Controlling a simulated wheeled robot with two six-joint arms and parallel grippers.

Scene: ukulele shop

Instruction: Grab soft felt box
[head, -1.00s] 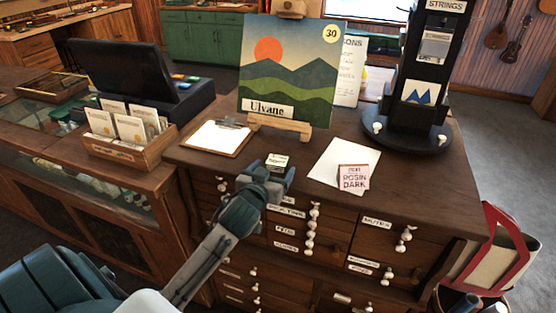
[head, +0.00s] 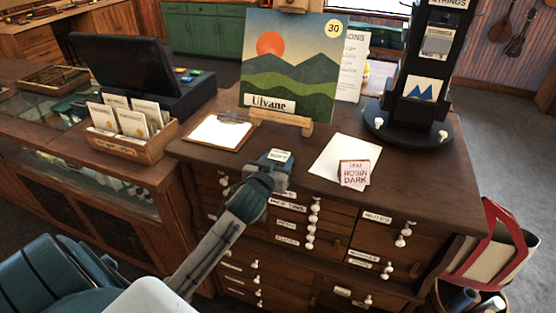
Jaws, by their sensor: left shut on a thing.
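A small box with a pale label (head: 280,155) is at the front part of the wooden cabinet top, between the clipboard and the white paper. Its print is too small to read. My left gripper (head: 275,163) reaches in from the lower left and is shut on this small box, with its fingers hiding most of the sides. I cannot tell whether the box still touches the cabinet top. My right gripper is not in view.
The cabinet top (head: 420,185) also holds a clipboard (head: 218,133), white paper (head: 335,155), an "Ulvane" picture (head: 290,85) on a wooden easel and a black display stand (head: 400,125). A card box (head: 130,145) and black register (head: 125,75) are at left. The front right top is clear.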

